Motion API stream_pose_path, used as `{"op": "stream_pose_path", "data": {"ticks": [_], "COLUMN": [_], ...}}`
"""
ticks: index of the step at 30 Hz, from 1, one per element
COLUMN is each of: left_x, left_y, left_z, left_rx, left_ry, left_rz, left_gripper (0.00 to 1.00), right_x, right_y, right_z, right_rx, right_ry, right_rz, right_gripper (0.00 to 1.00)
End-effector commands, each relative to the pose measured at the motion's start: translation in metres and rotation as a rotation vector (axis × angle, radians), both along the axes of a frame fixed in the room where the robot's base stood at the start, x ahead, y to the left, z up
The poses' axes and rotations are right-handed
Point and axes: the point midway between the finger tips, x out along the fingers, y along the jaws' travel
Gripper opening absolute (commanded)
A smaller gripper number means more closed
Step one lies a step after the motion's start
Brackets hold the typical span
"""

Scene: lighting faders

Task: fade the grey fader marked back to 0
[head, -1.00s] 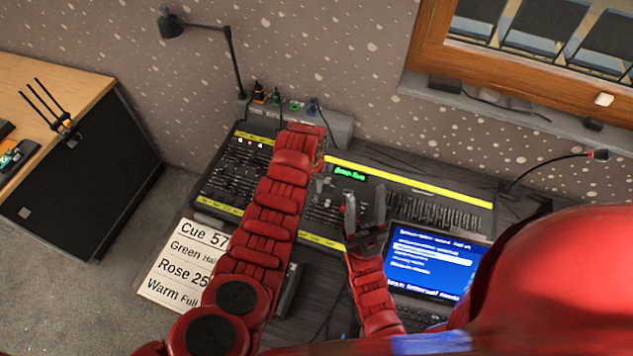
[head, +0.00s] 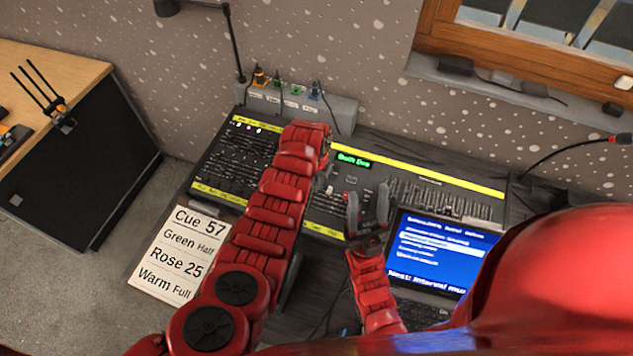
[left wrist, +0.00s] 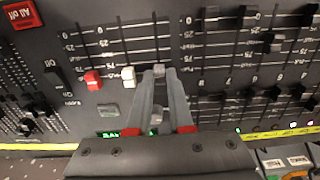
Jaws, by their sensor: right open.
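The grey fader (left wrist: 159,69) is the third cap in a row on the black lighting desk (head: 428,212). It sits low in its slot in the left wrist view, with a long bare stretch of slot above it. My left gripper (left wrist: 159,75) has its fingertips close on both sides of this cap and appears shut on it. The grey fader's label is not readable. My right gripper (head: 368,207) is open and empty, above the desk's front edge left of the laptop.
A white fader (left wrist: 128,76) and a red fader (left wrist: 92,80) stand beside the grey one. More black faders (left wrist: 272,44) fill the right. A laptop (head: 432,255), a cue card (head: 178,254) and a gooseneck microphone (head: 570,155) surround the desk.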

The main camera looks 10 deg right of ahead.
Motion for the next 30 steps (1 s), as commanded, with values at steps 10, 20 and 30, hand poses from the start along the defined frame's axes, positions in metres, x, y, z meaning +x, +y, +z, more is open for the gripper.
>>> {"op": "stream_pose_path", "data": {"ticks": [10,20,30], "left_x": [-0.002,-0.01,-0.021], "left_y": [0.002,0.008,0.014], "left_z": [0.002,0.001,0.0], "left_rx": [0.001,0.001,0.0], "left_ry": [-0.001,-0.001,-0.001], "left_rz": [0.0,0.001,0.001], "left_gripper": [0.0,0.0,0.0], "right_x": [0.0,0.0,0.0], "right_y": [0.0,0.0,0.0], "right_z": [0.006,0.023,0.04], "right_rx": [0.0,0.0,0.0], "right_ry": [0.0,0.0,0.0], "right_rz": [0.0,0.0,0.0], "right_gripper": [0.5,0.5,0.5]}}
